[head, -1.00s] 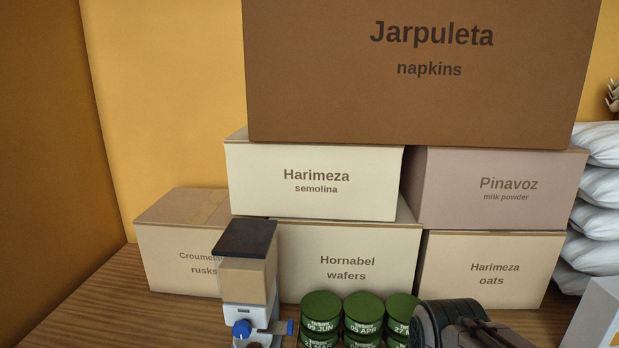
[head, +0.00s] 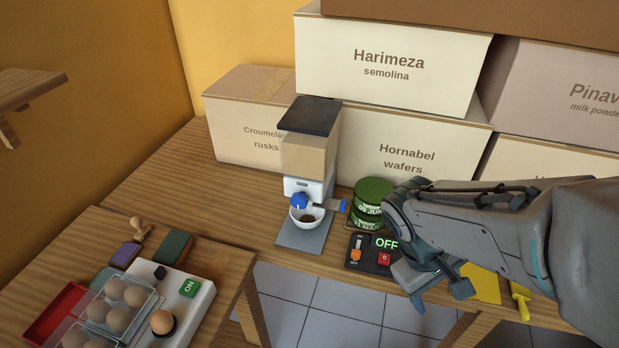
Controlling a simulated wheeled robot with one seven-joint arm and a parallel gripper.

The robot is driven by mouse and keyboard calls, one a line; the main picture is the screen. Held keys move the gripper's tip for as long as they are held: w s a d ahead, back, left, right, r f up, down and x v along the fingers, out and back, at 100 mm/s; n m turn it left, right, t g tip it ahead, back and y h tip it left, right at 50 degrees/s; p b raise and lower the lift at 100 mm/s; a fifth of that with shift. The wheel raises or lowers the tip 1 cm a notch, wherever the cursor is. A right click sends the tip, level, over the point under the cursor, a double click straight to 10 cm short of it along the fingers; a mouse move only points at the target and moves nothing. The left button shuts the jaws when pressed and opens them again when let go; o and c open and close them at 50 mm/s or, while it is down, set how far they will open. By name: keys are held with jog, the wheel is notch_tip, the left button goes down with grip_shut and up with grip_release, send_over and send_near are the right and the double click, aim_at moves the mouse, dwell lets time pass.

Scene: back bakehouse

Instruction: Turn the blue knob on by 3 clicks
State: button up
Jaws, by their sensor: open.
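The blue knob (head: 299,201) is on the front of a dispenser (head: 308,155) with a dark lid and a tan hopper. A blue-tipped lever (head: 341,205) sticks out to the right of the knob. A white bowl (head: 303,222) with something brown in it stands below the knob on the grey base plate. My gripper (head: 440,297) is open and empty, to the right of and lower than the knob, well apart from it. The knob's pointer or marks are too small to read.
Green tins (head: 371,205) stand between the dispenser and my arm. A switch panel reading OFF (head: 374,252) lies in front of them. Stacked cartons (head: 395,62) close off the back. A lower-left table holds an egg tray (head: 115,304) and a white ON unit (head: 190,295).

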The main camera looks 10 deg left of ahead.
jog(key=w+a+n+t+h, duration=0.4)
jog(key=a+n+h, duration=0.1)
jog(key=n, duration=0.4)
jog(key=n+t+y+p, duration=0.3)
jog(key=n+t+y, duration=0.5)
jog(key=n+t, duration=0.85)
send_near(298, 204)
jog(key=w+n, duration=0.1)
jog(key=w, duration=0.1)
jog(key=w+r+g+p, duration=0.1)
jog(key=w, duration=0.2)
jog(key=w+r+n+g+p, duration=0.1)
jog(key=w, duration=0.2)
jog(key=shift+w+d+r+n+g, duration=0.1)
jog(key=shift+d+r+n+g, duration=0.05)
jog(key=shift+d+n+g, duration=0.15)
jog(key=c, duration=1)
